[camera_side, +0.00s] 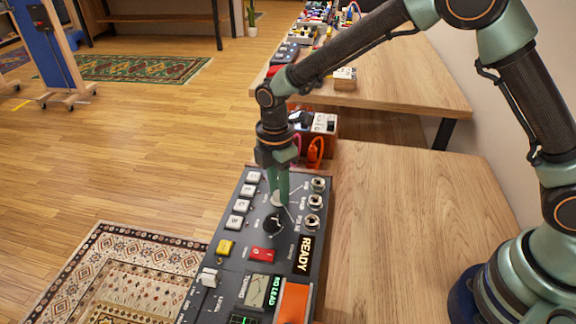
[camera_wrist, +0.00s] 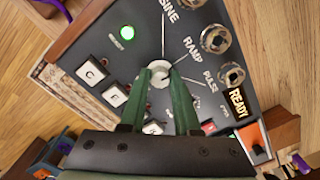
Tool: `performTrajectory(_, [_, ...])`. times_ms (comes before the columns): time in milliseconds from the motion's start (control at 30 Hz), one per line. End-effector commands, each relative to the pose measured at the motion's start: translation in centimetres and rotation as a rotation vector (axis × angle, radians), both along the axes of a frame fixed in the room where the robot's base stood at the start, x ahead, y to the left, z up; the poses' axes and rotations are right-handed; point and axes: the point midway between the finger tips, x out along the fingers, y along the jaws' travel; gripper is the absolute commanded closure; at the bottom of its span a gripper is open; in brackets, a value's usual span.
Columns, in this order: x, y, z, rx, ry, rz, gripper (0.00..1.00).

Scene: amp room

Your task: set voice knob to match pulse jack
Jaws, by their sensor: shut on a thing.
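My gripper (camera_wrist: 162,72) reaches down onto the dark sloped panel, and its green fingers are shut on a small pale round knob (camera_wrist: 159,78) beside the SINE, RAMP and PULSE labels. Thin pale lines fan out from the knob towards these labels. The knob's pointer is too small to read. The PULSE jack (camera_wrist: 232,76) is a silver socket at the right, nearest the READY display. In the side view my gripper (camera_side: 278,202) hides most of what it holds. A dark round knob (camera_side: 274,221) shows just below the fingertips; the PULSE jack (camera_side: 313,222) is to its right.
A READY display (camera_side: 304,255), a red button (camera_side: 262,255), a yellow button (camera_side: 226,248) and a white slider (camera_side: 209,277) lie nearer the camera. White lettered keys (camera_side: 237,206) line the left side. The wooden table (camera_side: 400,220) to the right is largely clear.

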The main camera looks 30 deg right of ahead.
Motion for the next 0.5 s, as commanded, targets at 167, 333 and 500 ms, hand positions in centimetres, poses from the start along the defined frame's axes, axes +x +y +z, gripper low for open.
performTrajectory(167, [-0.04, -0.01, 0.06, -0.003, -0.001, -0.119, 1.00])
performTrajectory(333, [-0.05, -0.02, 0.06, -0.006, -0.005, -0.265, 1.00])
performTrajectory(500, [-0.06, -0.03, 0.06, -0.007, -0.008, -0.408, 1.00])
